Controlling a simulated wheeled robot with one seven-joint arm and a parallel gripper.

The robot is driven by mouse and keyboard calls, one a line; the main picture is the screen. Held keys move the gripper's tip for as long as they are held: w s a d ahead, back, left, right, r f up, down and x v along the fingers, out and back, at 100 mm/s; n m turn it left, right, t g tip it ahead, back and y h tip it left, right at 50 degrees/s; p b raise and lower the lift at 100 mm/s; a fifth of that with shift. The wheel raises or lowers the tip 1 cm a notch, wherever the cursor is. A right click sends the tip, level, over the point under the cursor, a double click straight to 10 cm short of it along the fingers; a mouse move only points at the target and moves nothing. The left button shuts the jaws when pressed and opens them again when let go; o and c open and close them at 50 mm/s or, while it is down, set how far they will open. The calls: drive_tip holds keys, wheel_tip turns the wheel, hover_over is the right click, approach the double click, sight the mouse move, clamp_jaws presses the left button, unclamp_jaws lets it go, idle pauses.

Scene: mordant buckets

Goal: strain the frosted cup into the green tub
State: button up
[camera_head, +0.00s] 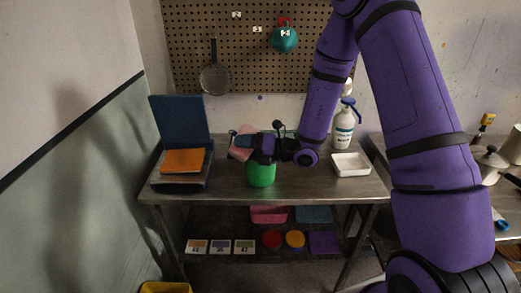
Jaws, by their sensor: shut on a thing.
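The green tub (261,176) stands upright on the metal table, partly hidden behind my gripper and wrist. My gripper (246,142) is over the tub's left side, shut on a pinkish, cloudy cup (239,153), which I take to be the frosted cup. The cup looks tilted at the upper left of the tub. My fingers cover its middle, so its mouth and contents cannot be made out. I cannot tell whether cup and tub touch, or whether anything is pouring.
A strainer (214,79) hangs on the pegboard (250,60). A white tray (351,164) and spray bottle (344,128) are to the right. The table's front is clear.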

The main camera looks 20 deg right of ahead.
drive_tip(key=shift+d+r+m+t+y, duration=0.1)
drive_tip(key=shift+r+m+t+y, duration=0.3)
drive_tip(key=shift+r+m, duration=0.55)
idle(2.9)
drive_tip(key=shift+w+d+f+m+y, duration=0.35)
drive_tip(key=shift+w+d+m, duration=0.2)
drive_tip(key=shift+m, duration=0.4)
idle(1.4)
drive_tip(key=shift+d+r+m, duration=0.1)
drive_tip(key=shift+r+m, duration=0.15)
drive_tip(key=shift+m, duration=0.25)
idle(1.0)
